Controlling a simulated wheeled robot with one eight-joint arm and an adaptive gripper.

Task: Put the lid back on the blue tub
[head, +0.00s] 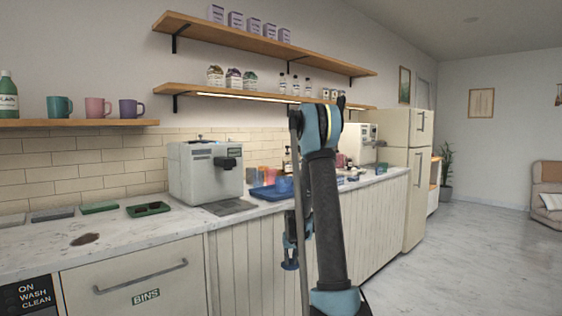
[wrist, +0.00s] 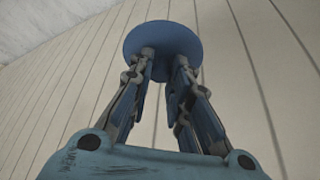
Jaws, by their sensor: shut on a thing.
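My gripper (wrist: 163,68) is shut on a round blue lid (wrist: 162,36), gripping it from the knob side in the wrist view. In the head view my gripper (head: 290,240) hangs low in front of the counter's panelled front. The lid (head: 290,265) is below its fingers, under counter height and clear of the worktop. A blue tub (head: 285,185) appears to stand on the counter beside a blue tray (head: 262,194), just left of my arm. It is small in view and partly crowded by other things, so its opening cannot be made out.
A grey coffee machine (head: 205,172) stands on the counter (head: 130,235) left of the tray. Orange cups (head: 265,173) stand behind the tray. Further right are a second machine (head: 358,143) and a cream fridge (head: 405,180). The floor (head: 450,270) at right is clear.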

